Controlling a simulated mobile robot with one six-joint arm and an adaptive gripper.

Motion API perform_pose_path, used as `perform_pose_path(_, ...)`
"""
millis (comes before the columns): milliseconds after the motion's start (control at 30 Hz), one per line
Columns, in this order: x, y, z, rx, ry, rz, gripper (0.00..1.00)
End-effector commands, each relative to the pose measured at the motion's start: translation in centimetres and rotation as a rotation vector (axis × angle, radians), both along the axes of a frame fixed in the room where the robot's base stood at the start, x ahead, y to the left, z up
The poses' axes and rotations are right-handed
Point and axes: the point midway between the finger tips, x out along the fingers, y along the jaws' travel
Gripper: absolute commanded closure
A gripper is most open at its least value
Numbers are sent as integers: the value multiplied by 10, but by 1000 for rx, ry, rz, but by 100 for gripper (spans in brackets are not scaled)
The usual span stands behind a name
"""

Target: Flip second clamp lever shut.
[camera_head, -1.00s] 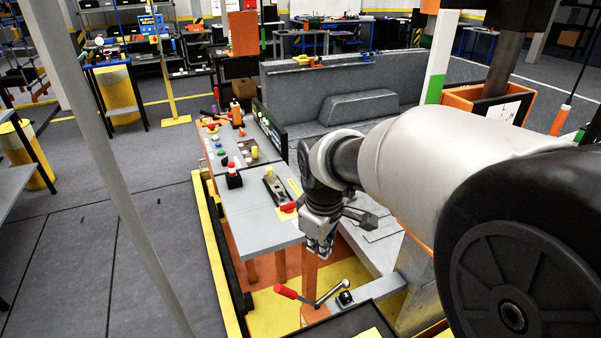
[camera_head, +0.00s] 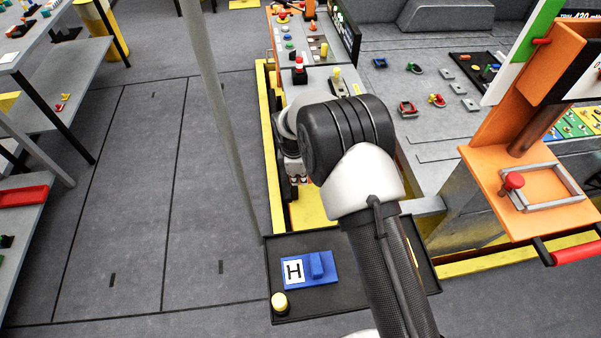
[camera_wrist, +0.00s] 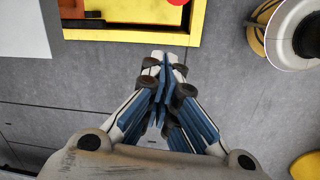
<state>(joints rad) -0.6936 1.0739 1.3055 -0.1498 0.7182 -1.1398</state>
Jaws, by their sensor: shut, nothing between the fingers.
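My gripper (camera_head: 292,174) points down beside the yellow-edged carrier, partly behind my own arm in the head view. In the wrist view my gripper (camera_wrist: 163,60) is shut and empty, its blue fingers together above grey floor. A clamp-like fixture with a yellow knob (camera_head: 337,78) stands on the grey console; its near part is hidden by my arm. No red-handled lever shows clearly near the gripper; my arm covers that area. I cannot tell which part is the second clamp lever. A cropped red round part (camera_wrist: 178,2) shows at the wrist view's top edge.
An orange stand (camera_head: 530,205) with a red knob (camera_head: 513,181) is at right. A grey pole (camera_head: 222,130) rises at left. Open floor lies left.

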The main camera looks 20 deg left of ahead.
Motion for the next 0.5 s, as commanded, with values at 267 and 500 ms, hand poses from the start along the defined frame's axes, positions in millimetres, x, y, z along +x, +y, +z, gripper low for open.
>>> perform_pose_path(267, 9, -9, -47, 1, -2, -5, 100)
perform_pose_path(500, 16, -33, -34, 1, -1, -4, 100)
